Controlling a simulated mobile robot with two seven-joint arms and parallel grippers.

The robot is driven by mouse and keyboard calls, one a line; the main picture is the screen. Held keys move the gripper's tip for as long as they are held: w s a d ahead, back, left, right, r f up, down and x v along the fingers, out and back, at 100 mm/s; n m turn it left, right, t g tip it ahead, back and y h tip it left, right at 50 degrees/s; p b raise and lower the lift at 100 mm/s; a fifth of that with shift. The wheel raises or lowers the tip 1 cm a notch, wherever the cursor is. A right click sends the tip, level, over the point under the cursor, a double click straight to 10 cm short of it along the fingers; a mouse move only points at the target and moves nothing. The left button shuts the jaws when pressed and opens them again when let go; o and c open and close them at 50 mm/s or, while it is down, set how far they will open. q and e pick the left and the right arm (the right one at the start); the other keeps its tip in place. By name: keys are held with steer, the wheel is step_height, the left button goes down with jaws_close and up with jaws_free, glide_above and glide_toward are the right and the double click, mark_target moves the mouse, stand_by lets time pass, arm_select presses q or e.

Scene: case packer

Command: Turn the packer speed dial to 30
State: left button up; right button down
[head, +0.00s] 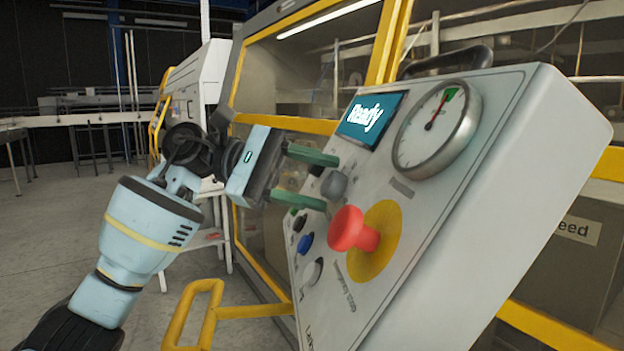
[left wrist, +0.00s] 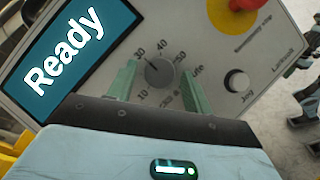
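The speed dial (head: 334,185) is a small grey round knob on the slanted control panel (head: 440,220). In the left wrist view the dial (left wrist: 160,72) has printed numbers around it; 10, 30, 40 and 50 can be read, others are partly hidden. I cannot tell for certain which number its pointer faces. My left gripper (head: 331,183) is open, with its green fingers on either side of the dial. In the left wrist view the fingers (left wrist: 157,86) stand left and right of the knob, with gaps that look clear. My right gripper is not in view.
A red mushroom button (head: 352,230) on a yellow disc sits close below the dial. A "Ready" screen (head: 369,120) and round gauge (head: 437,128) lie above. A yellow rail (head: 205,312) is below.

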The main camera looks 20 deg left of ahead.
arm_select(q)
steer(key=shift+o, duration=0.5)
steer(key=a+r+b, duration=0.1)
steer(key=a, duration=0.6)
steer(key=shift+s+a+r, duration=0.15)
steer(key=shift+s+a, duration=0.15)
steer(key=shift+a, duration=0.05)
